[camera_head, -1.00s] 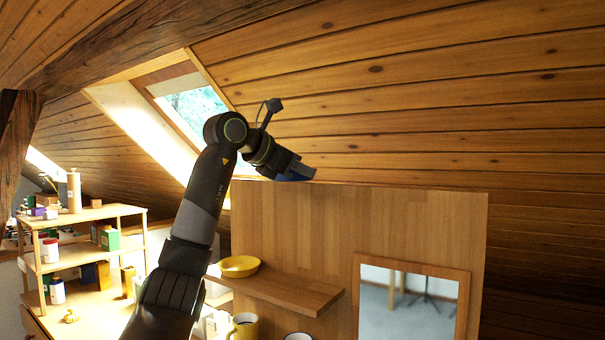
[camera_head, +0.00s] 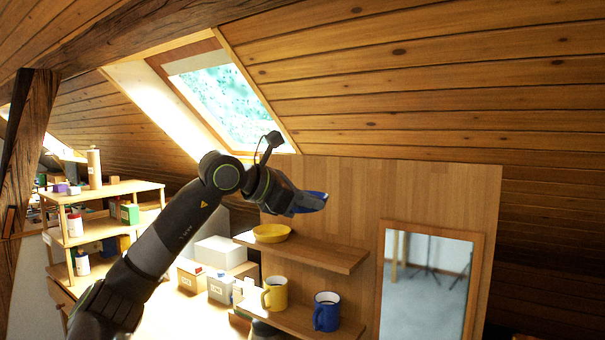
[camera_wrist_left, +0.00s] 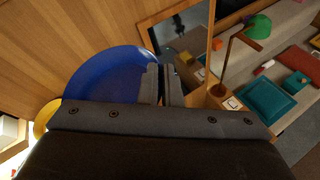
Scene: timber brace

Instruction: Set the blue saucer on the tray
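The blue saucer (camera_head: 315,198) is held in my left gripper (camera_head: 299,205), above and in front of the wall shelves. In the left wrist view the saucer (camera_wrist_left: 108,72) is a wide, round, deep-blue dish. My left gripper (camera_wrist_left: 165,82) is shut on its rim at the right side, and my gripper body covers its lower part. A teal rectangular object (camera_wrist_left: 264,98) lies far to the right in the left wrist view; I cannot tell whether it is the tray. My right gripper is not in view.
A yellow bowl (camera_head: 272,233) sits on the upper wall shelf (camera_head: 325,252). A yellow mug (camera_head: 275,294) and a blue mug (camera_head: 326,312) stand on the shelf below. A framed mirror (camera_head: 428,280) is to their right. White boxes (camera_head: 220,252) and a crowded rack (camera_head: 108,190) are left.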

